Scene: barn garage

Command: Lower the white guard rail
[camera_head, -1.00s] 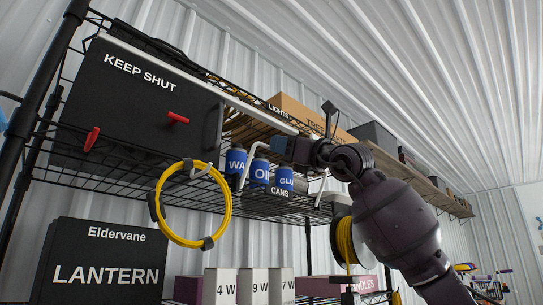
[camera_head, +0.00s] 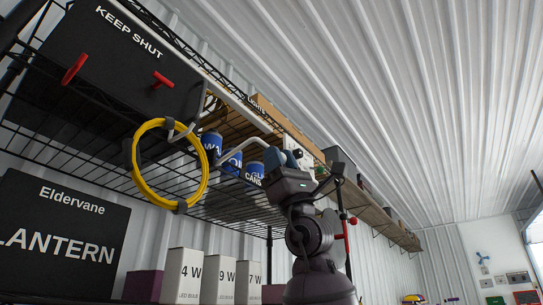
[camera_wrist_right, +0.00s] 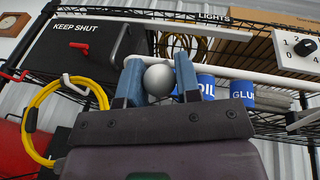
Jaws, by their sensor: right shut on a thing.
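The white guard rail (camera_head: 243,143) is a thin bent bar at the front of the wire shelf, raised in front of the upper part of several blue cans (camera_head: 232,164). In the right wrist view the rail (camera_wrist_right: 275,80) runs off to the right past the cans. My right gripper (camera_head: 281,160) is at the rail, its blue fingers shut on it. In the wrist view a pale round knob (camera_wrist_right: 158,80) sits between the fingers (camera_wrist_right: 158,82). The gripper hides part of the rail and its right end. My left gripper is not in view.
Left of the cans, a yellow hose coil (camera_head: 141,180) hangs on a hook. A black "KEEP SHUT" panel (camera_head: 120,75) has red handles. White bulb boxes (camera_head: 185,275) and a black Lantern box (camera_head: 65,235) stand below. A white dial panel (camera_wrist_right: 298,48) is right of the gripper.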

